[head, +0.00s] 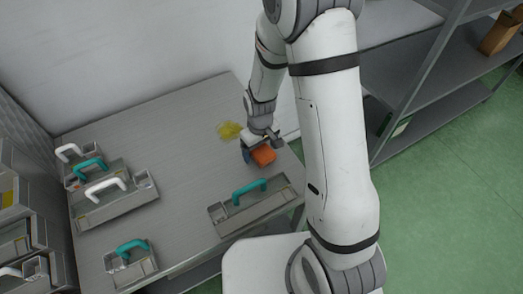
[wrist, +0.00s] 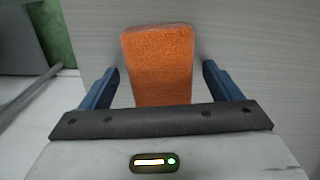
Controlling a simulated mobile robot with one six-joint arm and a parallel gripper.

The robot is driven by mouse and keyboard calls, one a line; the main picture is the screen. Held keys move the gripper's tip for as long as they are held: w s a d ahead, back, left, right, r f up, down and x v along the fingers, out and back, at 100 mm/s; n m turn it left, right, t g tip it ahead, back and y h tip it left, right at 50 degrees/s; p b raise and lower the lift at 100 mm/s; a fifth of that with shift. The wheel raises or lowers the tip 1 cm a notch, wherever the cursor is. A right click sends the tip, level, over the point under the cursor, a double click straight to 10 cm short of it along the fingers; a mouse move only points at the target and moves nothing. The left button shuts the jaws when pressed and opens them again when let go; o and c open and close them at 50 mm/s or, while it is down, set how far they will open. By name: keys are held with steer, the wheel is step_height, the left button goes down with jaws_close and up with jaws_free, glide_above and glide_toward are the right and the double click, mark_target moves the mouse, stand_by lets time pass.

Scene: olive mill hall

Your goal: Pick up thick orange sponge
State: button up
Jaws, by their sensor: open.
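The thick orange sponge (head: 263,155) lies on the grey metal table (head: 185,160), near its right side. My gripper (head: 251,150) is at the sponge, with part of it hiding the sponge's upper left. In the wrist view the sponge (wrist: 158,65) stands between the two blue fingers of my gripper (wrist: 160,85). The fingers are open, with a gap on each side of the sponge. The sponge's near end is hidden behind the gripper's dark front bar.
A yellow patch (head: 229,130) lies just behind my gripper. A metal tray with a teal handle (head: 250,187) stands close in front of the sponge. Several handled trays (head: 118,203) line the table's left side. The table's middle is clear. A grey shelf (head: 425,85) stands at right.

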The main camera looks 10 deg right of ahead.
mark_target(260, 149)
steer(key=shift+c, duration=0.4)
steer(key=c, duration=1)
step_height(260, 149, up, 10)
